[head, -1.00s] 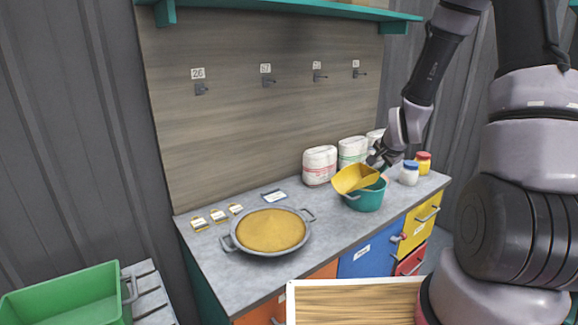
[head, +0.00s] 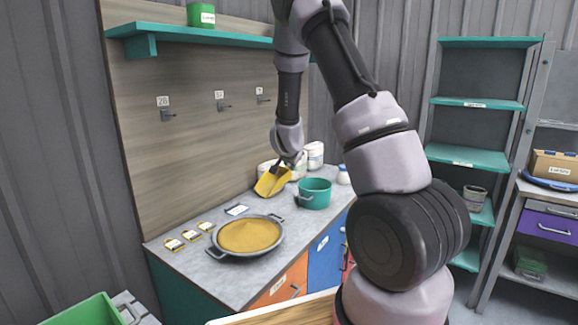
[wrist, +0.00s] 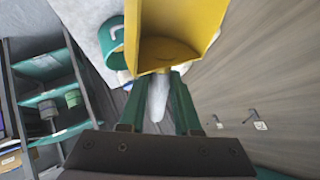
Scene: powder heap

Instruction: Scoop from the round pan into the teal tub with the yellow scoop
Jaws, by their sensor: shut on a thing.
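My gripper (head: 287,163) is shut on the handle of the yellow scoop (head: 272,181). In the wrist view the scoop (wrist: 180,22) extends beyond the fingers (wrist: 158,85), with its pale handle between them. The scoop hangs tilted just left of the teal tub (head: 315,194), apart from it in the head view. The tub (wrist: 112,42) also shows beside the scoop in the wrist view. The round grey pan (head: 270,244), heaped with tan powder (head: 249,234), sits nearer on the worktop. I cannot tell whether powder is in the scoop; the tub's inside is mostly hidden.
White bags and jars (head: 314,155) stand behind the tub, partly hidden by my arm. Small cards (head: 190,234) lie left of the pan on the grey worktop (head: 205,268). A green crate (head: 85,311) is at lower left. Hooks (head: 167,115) line the wall board.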

